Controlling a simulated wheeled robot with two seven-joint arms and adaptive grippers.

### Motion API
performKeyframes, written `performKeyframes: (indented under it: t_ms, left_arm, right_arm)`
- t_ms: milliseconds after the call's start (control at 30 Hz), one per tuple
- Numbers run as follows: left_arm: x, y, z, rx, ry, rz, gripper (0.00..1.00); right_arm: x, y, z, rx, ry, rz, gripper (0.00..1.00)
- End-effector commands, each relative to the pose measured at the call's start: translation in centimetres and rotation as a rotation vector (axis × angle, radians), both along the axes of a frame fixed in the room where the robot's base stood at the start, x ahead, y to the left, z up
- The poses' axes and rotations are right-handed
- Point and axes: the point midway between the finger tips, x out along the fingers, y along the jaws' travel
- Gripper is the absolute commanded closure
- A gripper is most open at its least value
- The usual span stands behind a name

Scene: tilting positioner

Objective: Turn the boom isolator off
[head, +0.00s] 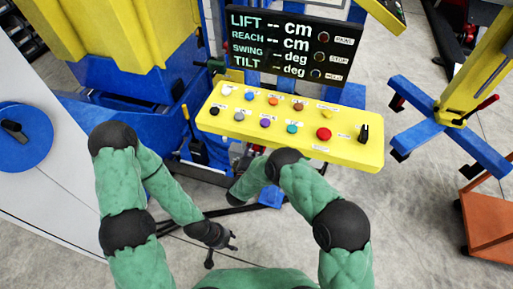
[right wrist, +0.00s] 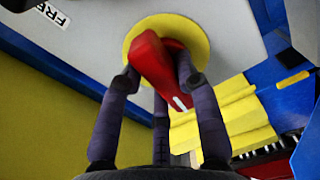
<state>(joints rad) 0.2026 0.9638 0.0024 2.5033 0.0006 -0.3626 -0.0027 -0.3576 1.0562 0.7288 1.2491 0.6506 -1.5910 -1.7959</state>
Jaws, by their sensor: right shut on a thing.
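The isolator shows in the right wrist view as a red rotary handle (right wrist: 152,62) on a round yellow plate (right wrist: 198,34), mounted on a grey panel (right wrist: 95,25). The handle lies tilted in the picture, with a white mark at its lower right end. My right gripper (right wrist: 160,82) is shut on the handle, with dark fingers on both sides of it. In the head view the isolator and my right gripper cannot be made out. My left gripper (head: 222,247) hangs empty over the floor with its fingers apart.
A yellow console (head: 345,150) with several coloured buttons and a black knob stands ahead. Its dark display (head: 285,45) shows dashes for lift, reach, swing and tilt. A blue-footed yellow stand (head: 435,118) and an orange cart (head: 488,215) are at the right.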

Motion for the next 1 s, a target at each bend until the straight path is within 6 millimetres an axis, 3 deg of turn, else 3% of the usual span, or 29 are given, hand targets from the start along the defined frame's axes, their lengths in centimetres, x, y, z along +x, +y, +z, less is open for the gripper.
performKeyframes:
  t_ms: [400,933,967,1000]
  left_arm:
    - [0.00,0.00,-0.02,0.000,0.000,0.000,0.60]
    - [0.00,0.00,-0.02,0.000,0.000,0.000,0.60]
    - [0.00,0.00,-0.02,0.000,0.000,0.000,0.60]
    - [0.00,0.00,-0.02,0.000,0.000,0.000,0.60]
  right_arm:
    - [0.25,0.22,0.31,-0.160,0.047,0.002,1.00]
    - [0.26,0.25,0.31,-0.180,0.053,0.003,1.00]
    - [0.26,0.25,0.31,-0.180,0.053,0.003,0.59]
    - [0.25,0.24,0.30,-0.180,0.053,0.002,0.48]
